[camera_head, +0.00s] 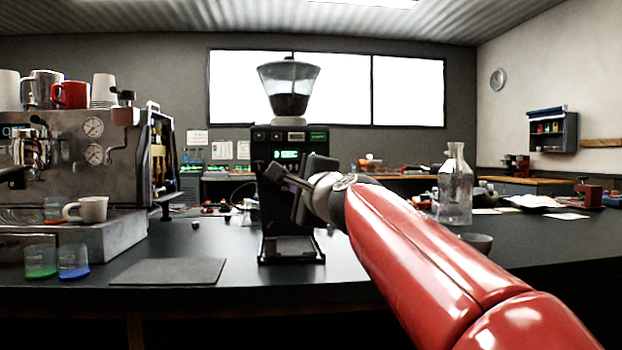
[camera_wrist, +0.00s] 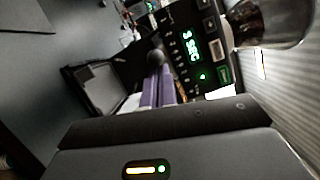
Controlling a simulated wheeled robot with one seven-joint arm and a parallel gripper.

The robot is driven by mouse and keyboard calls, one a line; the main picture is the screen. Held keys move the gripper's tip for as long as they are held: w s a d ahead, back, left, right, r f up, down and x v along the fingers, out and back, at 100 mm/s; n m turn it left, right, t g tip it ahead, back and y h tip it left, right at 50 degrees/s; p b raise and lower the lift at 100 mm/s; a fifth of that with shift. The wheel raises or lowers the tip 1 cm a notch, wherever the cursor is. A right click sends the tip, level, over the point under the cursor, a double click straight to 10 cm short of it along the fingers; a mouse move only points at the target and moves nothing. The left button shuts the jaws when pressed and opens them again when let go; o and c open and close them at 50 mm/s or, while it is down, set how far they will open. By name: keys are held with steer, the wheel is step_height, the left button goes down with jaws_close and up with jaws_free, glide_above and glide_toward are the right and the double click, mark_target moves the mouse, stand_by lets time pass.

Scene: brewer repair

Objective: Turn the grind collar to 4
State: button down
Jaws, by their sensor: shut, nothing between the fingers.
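The black grinder (camera_head: 263,210) stands upright on the dark counter, with a clear hopper (camera_head: 288,88) of beans on top. Its front has a lit green display (camera_head: 287,155); in the wrist view the display (camera_wrist: 190,46) seems to read "3 SEC". I cannot make out the grind collar or its setting clearly. My gripper (camera_head: 268,174) is in front of the grinder, below the display, and hides part of its body. In the wrist view its purple-grey fingers (camera_wrist: 158,80) are together and empty. A dark round knob (camera_wrist: 155,57) shows by the fingertips; contact is unclear.
An espresso machine (camera_head: 75,150) with cups stands at left. A glass carafe (camera_head: 455,188) and a bowl (camera_head: 478,243) stand at right, near my arm. The counter between mat and grinder is clear.

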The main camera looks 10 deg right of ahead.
steer(key=shift+a, duration=0.6)
